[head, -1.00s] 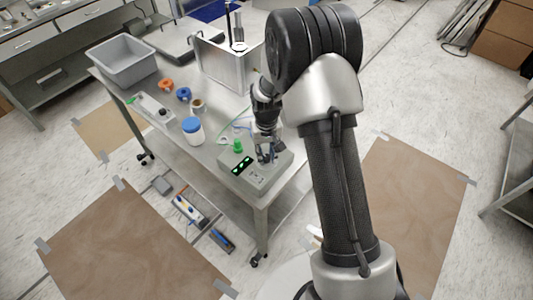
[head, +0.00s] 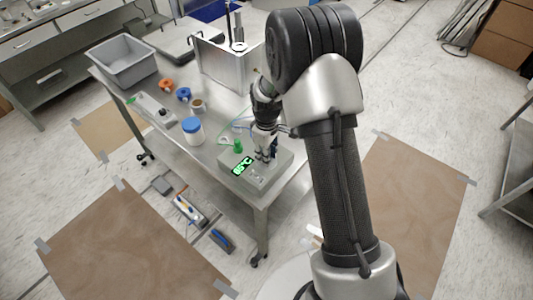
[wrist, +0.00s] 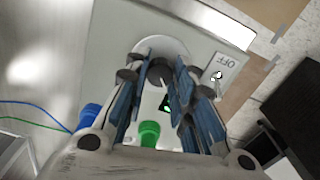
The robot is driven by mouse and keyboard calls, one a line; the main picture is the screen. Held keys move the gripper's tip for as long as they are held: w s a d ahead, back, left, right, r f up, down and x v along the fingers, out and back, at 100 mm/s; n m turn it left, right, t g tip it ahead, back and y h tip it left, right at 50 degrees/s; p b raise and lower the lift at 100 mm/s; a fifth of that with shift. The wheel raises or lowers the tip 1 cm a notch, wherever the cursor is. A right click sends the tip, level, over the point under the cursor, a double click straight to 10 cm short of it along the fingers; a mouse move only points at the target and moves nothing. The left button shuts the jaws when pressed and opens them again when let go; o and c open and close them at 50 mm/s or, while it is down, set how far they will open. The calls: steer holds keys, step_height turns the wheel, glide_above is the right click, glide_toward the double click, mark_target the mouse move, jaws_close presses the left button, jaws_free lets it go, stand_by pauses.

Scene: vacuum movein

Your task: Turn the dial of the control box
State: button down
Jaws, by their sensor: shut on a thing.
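The grey control box (head: 262,182) sits on the near corner of the metal table. Its lit green display (head: 242,166) reads what looks like "05°C". My gripper (head: 268,157) points down onto the box's top. In the wrist view its blue-padded fingers (wrist: 160,85) are shut on the dark dial (wrist: 160,72), one on each side, above a round pale plate (wrist: 176,48). The fingers hide part of the dial and most of the display.
On the box are a switch marked OFF (wrist: 222,72) and a green plug (wrist: 149,133); a blue plug (wrist: 90,115) is beside them.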

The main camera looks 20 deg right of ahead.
steer(key=shift+n, duration=0.3)
stand_by(0.4)
steer(key=c, duration=1.3)
jaws_free()
steer(key=shift+c, duration=0.2)
steer(key=shift+r, duration=0.1)
step_height(320, 180, up, 12)
steer(key=s+r+m+t+b, duration=0.1)
steer(key=s+r+m, duration=0.1)
steer(key=s+r, duration=0.55)
steer(key=s+r+m+t+b, duration=0.1)
steer(key=s+r+m, duration=0.2)
steer(key=s, duration=0.7)
steer(key=s+r+m+t+b, duration=0.1)
steer(key=s+r+m+t, duration=0.1)
steer(key=s, duration=0.8)
steer(key=r+m, duration=0.1)
steer(key=m, duration=0.1)
steer(key=shift+s+r+m+t, duration=0.2)
steer(key=shift+m+t, duration=0.1)
